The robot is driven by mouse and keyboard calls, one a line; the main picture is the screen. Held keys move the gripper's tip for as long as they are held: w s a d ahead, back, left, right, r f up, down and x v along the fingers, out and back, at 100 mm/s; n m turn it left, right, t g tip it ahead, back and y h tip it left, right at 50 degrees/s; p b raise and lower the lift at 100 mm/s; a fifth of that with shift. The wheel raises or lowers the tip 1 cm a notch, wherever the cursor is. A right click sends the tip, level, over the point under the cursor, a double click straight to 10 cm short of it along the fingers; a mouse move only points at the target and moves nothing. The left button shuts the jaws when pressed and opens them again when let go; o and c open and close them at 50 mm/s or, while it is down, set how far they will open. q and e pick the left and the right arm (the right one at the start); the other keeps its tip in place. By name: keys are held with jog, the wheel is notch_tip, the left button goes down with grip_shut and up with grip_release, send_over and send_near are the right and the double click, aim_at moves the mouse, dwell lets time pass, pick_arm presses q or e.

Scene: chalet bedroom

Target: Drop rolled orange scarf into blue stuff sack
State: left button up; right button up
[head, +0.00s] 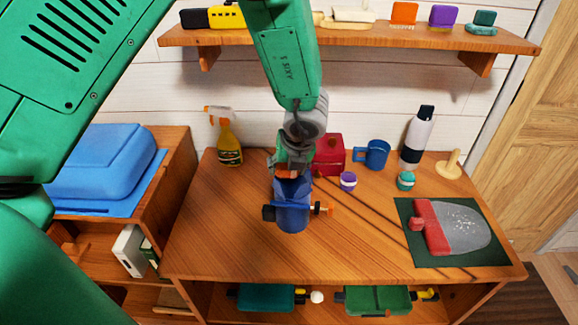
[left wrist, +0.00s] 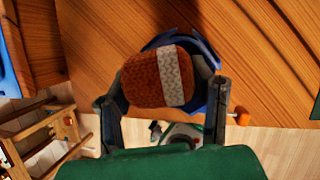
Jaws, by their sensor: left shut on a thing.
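The rolled orange scarf (left wrist: 145,78) has a pale band and shows between both fingers of my left gripper (left wrist: 162,88) in the left wrist view. My left gripper (head: 289,172) is shut on it. In the head view only a little of the scarf (head: 286,174) shows. The blue stuff sack (head: 291,212) stands on the desk right below the gripper, with a dark piece at its left and an orange-tipped one at its right. In the left wrist view the sack's rim (left wrist: 207,48) shows behind the scarf. I cannot tell whether the scarf is inside the mouth.
A green mat (head: 408,210) lies right. The desk's left front is clear. A shelf (head: 350,37) hangs above.

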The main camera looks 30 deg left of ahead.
pick_arm(q)
jog(key=o, duration=0.9)
jog(key=shift+a, duration=0.1)
jog(key=o, duration=0.4)
jog(key=shift+a, duration=0.15)
jog(key=shift+r, duration=0.3)
jog(key=v, duration=1.1)
